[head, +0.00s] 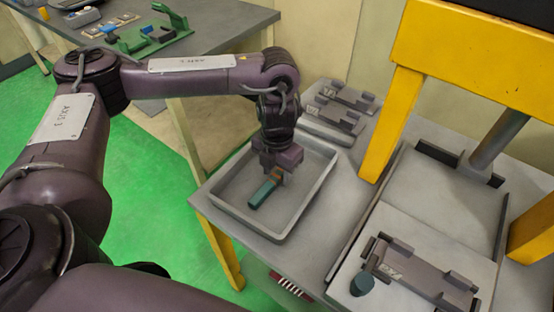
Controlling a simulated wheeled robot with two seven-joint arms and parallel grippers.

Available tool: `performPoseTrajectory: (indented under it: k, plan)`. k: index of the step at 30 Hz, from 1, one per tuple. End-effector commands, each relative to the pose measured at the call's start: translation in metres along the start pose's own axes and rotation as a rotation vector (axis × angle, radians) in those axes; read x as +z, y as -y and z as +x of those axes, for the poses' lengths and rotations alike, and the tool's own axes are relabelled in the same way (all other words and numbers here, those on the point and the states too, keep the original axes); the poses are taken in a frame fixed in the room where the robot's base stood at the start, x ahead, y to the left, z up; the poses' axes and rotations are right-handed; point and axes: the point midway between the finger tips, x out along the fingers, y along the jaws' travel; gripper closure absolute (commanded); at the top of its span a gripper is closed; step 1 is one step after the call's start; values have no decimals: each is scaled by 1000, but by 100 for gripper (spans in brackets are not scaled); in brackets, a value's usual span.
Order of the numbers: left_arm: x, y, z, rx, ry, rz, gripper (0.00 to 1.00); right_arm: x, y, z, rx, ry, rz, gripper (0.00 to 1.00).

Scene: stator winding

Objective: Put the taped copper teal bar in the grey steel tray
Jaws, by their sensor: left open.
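The teal bar (262,193) with a copper-coloured end lies in the grey steel tray (298,224), near the middle of its floor. The bar is tilted in the picture, with its copper end up and right under my gripper. My left gripper (279,173) points down into the tray, right at the copper end of the bar. It is open, and its fingers are around or just above that end; I cannot tell which. The fingertips are partly hidden. My right gripper is not in view.
A yellow press frame (396,110) stands right of the tray. A second table (215,25) at the back left holds green parts.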

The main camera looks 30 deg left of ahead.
Motion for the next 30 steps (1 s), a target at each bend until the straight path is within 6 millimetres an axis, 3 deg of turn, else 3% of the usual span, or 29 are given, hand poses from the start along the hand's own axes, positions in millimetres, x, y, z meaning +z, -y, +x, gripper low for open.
performPoseTrajectory:
  k: [15,21,30]
  plan:
    - [1,0,-99,2,6,1,57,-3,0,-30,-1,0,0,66]
    - [0,0,-117,1,2,0,57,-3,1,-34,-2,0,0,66]
    - [0,0,-120,0,0,0,57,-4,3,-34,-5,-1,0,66]
